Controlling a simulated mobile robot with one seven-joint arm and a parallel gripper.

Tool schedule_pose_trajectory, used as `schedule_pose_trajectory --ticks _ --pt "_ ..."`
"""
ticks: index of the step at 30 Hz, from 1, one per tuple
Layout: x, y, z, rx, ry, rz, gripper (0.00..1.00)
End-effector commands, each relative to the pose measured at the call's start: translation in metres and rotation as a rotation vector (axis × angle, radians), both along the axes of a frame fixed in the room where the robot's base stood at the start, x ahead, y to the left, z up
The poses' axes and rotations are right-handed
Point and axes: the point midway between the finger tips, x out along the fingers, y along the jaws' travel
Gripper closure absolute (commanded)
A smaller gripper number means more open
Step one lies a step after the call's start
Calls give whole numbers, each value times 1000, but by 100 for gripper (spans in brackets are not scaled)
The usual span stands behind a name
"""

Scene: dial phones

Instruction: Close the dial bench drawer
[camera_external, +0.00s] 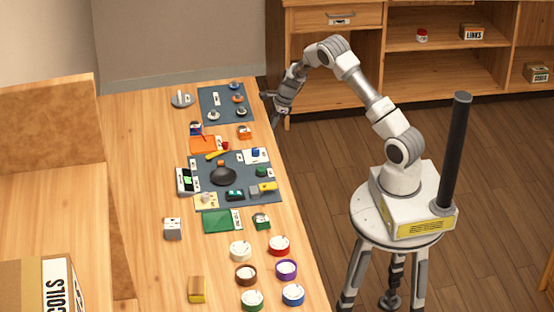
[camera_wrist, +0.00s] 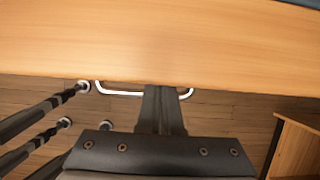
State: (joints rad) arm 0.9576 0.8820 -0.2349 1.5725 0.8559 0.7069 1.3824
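The dial bench (camera_external: 135,120) is a long wooden bench on the left of the external view. Its top edge (camera_wrist: 160,45) crosses the upper part of the wrist view. A pale metal bar handle (camera_wrist: 118,93) juts out from under that edge. The drawer front is hidden below the bench top, so I cannot tell how far it stands out. My gripper (camera_external: 268,105) is beside the bench's right edge, towards its far end. In the wrist view its dark fingers (camera_wrist: 162,108) look together and overlap the middle of the handle. I cannot tell whether they touch it.
Dial parts, mats and several colored round pots (camera_external: 280,245) lie on the bench. A shelf unit (camera_external: 400,45) with its own handled drawer (camera_external: 325,19) stands at the back. Open wooden floor (camera_external: 320,170) lies right of the bench.

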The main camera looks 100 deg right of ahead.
Motion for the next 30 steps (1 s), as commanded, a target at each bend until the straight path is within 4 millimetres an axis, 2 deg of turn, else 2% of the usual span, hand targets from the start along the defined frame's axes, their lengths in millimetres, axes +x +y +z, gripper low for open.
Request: schedule_pose_trajectory --ticks 1,11,17,27,30 --pt "6 2 1 0 -8 4 100" --pt "6 2 9 0 -11 6 100" --pt "-4 1 32 -3 -10 4 100" --pt "-29 0 83 0 -4 1 100" --pt "-34 0 92 -1 -3 1 100"
